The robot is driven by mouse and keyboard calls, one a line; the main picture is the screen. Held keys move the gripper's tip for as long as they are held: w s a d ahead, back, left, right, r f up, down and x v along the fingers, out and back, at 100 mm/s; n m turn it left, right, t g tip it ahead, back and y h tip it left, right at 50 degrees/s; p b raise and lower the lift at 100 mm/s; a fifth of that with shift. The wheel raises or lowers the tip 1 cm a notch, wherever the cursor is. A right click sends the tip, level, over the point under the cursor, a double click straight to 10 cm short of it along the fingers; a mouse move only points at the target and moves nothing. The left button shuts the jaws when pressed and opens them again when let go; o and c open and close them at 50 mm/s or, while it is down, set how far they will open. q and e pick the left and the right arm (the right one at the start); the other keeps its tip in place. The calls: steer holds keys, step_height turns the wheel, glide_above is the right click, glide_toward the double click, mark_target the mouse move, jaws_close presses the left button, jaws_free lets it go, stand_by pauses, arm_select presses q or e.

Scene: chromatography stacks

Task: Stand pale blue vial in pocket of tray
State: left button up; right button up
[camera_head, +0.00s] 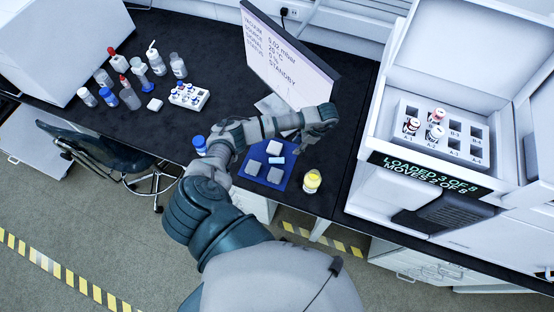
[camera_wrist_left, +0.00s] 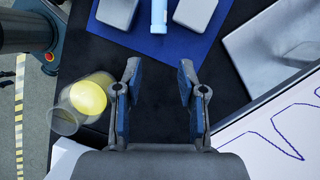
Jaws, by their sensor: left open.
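The pale blue vial (camera_head: 277,160) lies on a blue mat (camera_head: 262,185) among grey blocks. In the left wrist view the pale blue vial (camera_wrist_left: 158,16) shows at the top edge, beyond my fingertips and partly cut off. My left gripper (camera_head: 292,138) is over the bench beside the mat. In the wrist view its fingers (camera_wrist_left: 158,85) are apart, with only dark bench between them. The tray (camera_head: 480,155) sits in the white machine at the right. Its left pockets hold two red-capped vials (camera_head: 411,126) and a white-capped vial (camera_head: 435,132); several other pockets look empty. My right gripper is not in view.
A tilted screen (camera_head: 290,58) stands behind my gripper. A blue-capped bottle (camera_head: 199,144) is left of the mat. Several bottles and a white rack (camera_head: 189,96) stand further left.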

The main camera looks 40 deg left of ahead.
mark_target(285, 161)
arm_select(q)
steer(key=p+x, duration=0.1)
steer(key=x, duration=1.1)
steer(key=shift+d+f, duration=0.1)
steer(key=shift+f, duration=0.2)
jaws_close()
